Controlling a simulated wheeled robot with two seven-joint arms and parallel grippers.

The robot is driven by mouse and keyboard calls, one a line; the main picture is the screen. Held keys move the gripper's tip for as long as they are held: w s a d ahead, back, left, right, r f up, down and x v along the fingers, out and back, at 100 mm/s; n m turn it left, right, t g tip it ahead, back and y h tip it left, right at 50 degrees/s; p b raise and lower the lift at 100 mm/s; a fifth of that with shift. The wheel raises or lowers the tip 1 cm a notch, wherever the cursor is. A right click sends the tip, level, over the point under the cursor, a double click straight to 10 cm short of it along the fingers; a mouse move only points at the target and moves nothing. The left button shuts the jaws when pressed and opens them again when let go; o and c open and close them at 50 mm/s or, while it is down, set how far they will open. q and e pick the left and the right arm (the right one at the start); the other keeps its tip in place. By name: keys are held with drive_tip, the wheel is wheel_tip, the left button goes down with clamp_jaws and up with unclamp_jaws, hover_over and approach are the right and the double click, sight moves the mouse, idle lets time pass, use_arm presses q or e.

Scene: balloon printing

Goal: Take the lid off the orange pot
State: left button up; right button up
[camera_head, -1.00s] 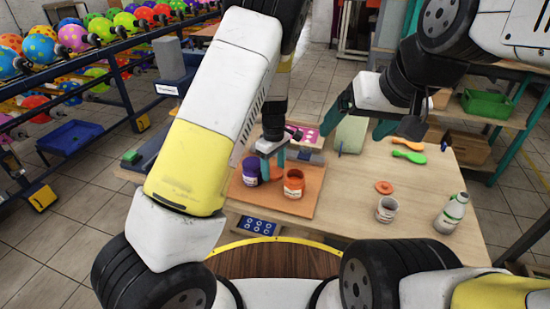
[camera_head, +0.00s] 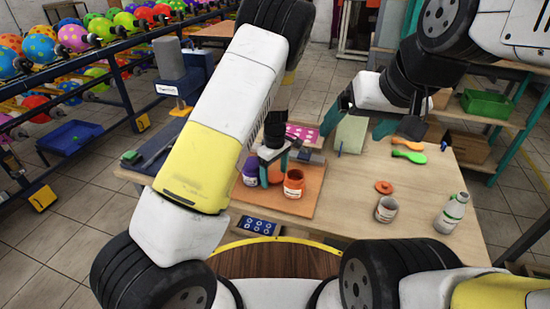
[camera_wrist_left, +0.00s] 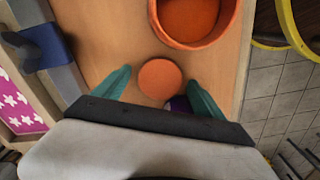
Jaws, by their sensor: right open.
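The orange pot (camera_head: 293,185) stands on the wooden board with a white label facing front. In the left wrist view the orange pot (camera_wrist_left: 195,38) is open at the top and its inside shows. A round orange lid (camera_wrist_left: 160,79) lies apart from it, apparently on the board. My left gripper (camera_head: 274,172) is low over the board, left of the pot. Its teal fingers are open, one on either side of the lid, with gaps showing. A purple pot (camera_head: 250,170) stands to the left, partly hidden by the gripper. My right gripper (camera_head: 405,129) is open and empty above the table's back.
The wooden board (camera_head: 305,209) lies on the light table. Another orange lid (camera_head: 384,187), a pale jar (camera_head: 386,209) and a white bottle (camera_head: 452,213) are at the right. Green and orange paddles (camera_head: 408,157) lie behind them. A pink starred sheet (camera_head: 303,133) is behind the board.

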use_arm(q)
wheel_tip(320, 180, up, 12)
drive_tip(key=r, duration=0.1)
wheel_tip(320, 180, up, 9)
drive_tip(key=m+h, duration=0.2)
hover_over(274, 177)
drive_tip(key=s+a, duration=0.4)
drive_tip(key=s, duration=0.1)
drive_tip(key=s+a+r+m+t, duration=0.3)
drive_tip(key=s+r, duration=0.3)
drive_tip(key=s, duration=0.4)
drive_tip(key=s+a+r+m+t, duration=0.3)
drive_tip(key=s+a+r+m, duration=0.2)
drive_tip(key=s, duration=0.5)
drive_tip(key=shift+s+a+r, duration=0.4)
drive_tip(key=shift+a+r, duration=0.25)
drive_tip(key=shift+r, duration=0.3)
